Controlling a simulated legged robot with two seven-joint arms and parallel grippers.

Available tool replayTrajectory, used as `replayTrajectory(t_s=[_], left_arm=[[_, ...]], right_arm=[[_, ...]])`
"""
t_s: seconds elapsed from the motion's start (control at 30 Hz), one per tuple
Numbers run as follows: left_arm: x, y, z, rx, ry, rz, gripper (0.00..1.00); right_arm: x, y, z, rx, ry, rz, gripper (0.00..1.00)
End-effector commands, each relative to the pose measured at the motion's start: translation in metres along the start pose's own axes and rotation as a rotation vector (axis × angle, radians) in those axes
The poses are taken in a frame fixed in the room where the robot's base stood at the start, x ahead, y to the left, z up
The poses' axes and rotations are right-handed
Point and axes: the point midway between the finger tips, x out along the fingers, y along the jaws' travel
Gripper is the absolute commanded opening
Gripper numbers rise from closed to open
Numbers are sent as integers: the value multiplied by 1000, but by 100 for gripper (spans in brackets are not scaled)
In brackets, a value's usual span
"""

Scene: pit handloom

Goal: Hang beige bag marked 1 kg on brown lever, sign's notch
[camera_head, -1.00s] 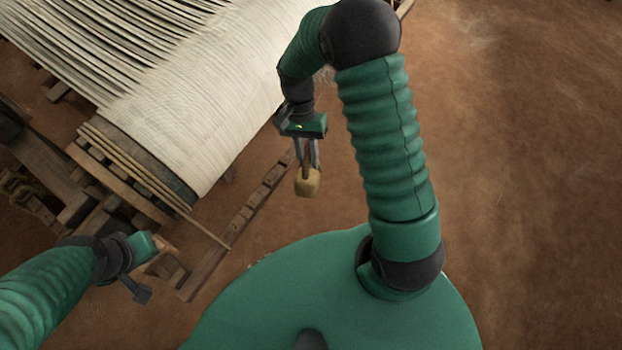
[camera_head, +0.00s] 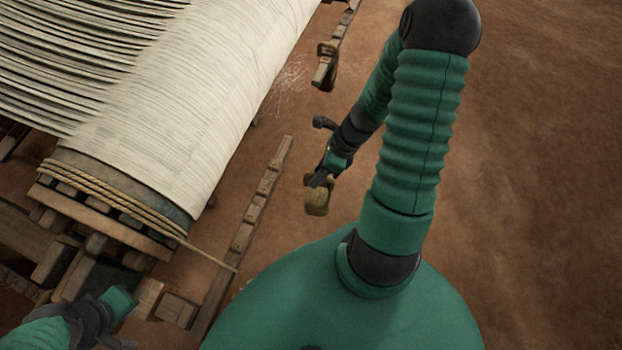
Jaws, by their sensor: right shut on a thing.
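My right gripper (camera_head: 322,181) is shut on a small beige bag (camera_head: 317,203), which hangs below its fingertips. No mark can be read on the bag. A long brown lever (camera_head: 246,230) with several notches slants from upper right to lower left, left of the bag and apart from it. No sign can be made out on it. My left gripper (camera_head: 122,322) is at the lower left, near the loom's wooden frame; its fingers are too unclear to tell open from shut.
The loom's cloth roll (camera_head: 185,125) and its wooden frame (camera_head: 110,225) fill the left side. A rope (camera_head: 205,253) runs from the roll to the lever. A brown object (camera_head: 325,66) is on another wooden bar at the top. The earth floor (camera_head: 545,180) at right is clear.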

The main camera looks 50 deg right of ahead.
Motion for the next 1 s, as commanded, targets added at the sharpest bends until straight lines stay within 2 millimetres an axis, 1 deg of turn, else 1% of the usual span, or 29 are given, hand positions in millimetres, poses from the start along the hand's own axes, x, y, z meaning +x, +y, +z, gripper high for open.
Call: replayTrajectory(t_s=[0.03,0.13,0.23,0.33,0.47,1.0], left_arm=[[4,0,1,0,0,0,0],[6,0,1,0,0,0,0],[7,0,2,0,0,0,0],[7,0,2,1,0,0,0],[9,0,2,0,0,0,0],[15,0,4,0,0,0,0]], right_arm=[[2,-1,-6,46,-15,-16,0],[3,-2,-13,107,-34,-40,0],[3,-3,-15,134,-42,-51,0],[4,-4,-13,138,-43,-54,0],[8,-5,-6,134,-42,-52,0],[27,-12,34,131,-43,-53,0]])
